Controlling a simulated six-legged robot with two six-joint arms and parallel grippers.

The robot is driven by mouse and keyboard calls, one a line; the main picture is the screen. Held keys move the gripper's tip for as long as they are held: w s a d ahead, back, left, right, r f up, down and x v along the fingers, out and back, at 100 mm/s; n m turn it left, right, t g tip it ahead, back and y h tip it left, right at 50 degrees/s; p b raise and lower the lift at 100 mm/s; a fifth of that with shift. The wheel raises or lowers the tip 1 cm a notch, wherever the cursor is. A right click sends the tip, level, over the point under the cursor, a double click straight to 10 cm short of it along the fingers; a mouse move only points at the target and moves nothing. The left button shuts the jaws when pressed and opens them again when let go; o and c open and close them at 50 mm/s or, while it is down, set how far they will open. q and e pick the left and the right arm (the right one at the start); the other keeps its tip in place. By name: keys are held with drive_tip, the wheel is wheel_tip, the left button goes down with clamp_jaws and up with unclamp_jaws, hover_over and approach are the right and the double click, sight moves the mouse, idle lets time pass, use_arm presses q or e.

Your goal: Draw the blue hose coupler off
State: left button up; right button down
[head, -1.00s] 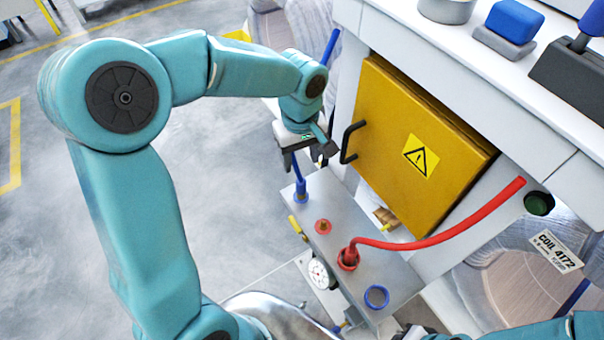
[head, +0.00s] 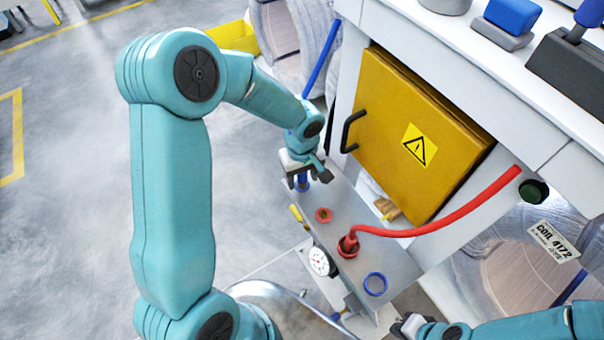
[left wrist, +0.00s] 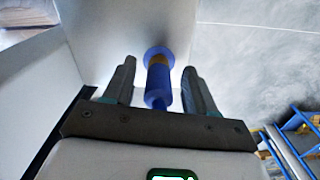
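The blue hose coupler (head: 302,184) stands at the far end of the grey metal panel. My left gripper (head: 299,182) is down at it and partly hides it in the head view. In the left wrist view the coupler (left wrist: 158,84) is between the two open fingers, with a gap on each side. A blue collar (left wrist: 159,53) and a brass-coloured band show between it and the panel. My right gripper (head: 405,326) is at the bottom edge of the head view, too small and cut off to tell its state.
The panel (head: 330,203) also bears a red port (head: 324,215), a red hose (head: 440,226) plugged into a red socket, and an empty-looking blue ring (head: 375,284). A gauge (head: 319,261) is on its side. A yellow cabinet door (head: 410,145) with a black handle stands close to my left gripper.

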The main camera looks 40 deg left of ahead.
use_arm(q)
drive_tip(key=shift+w, duration=0.1)
clamp_jaws()
drive_tip(key=c, duration=0.9)
unclamp_jaws()
drive_tip(key=shift+c, duration=0.2)
drive_tip(key=shift+r, duration=0.1)
clamp_jaws()
drive_tip(key=shift+a+r+p, duration=0.1)
drive_tip(key=shift+r+p, duration=0.2)
drive_tip(key=shift+r, duration=0.45)
drive_tip(key=shift+r+p, duration=0.75)
drive_tip(key=shift+r, duration=0.55)
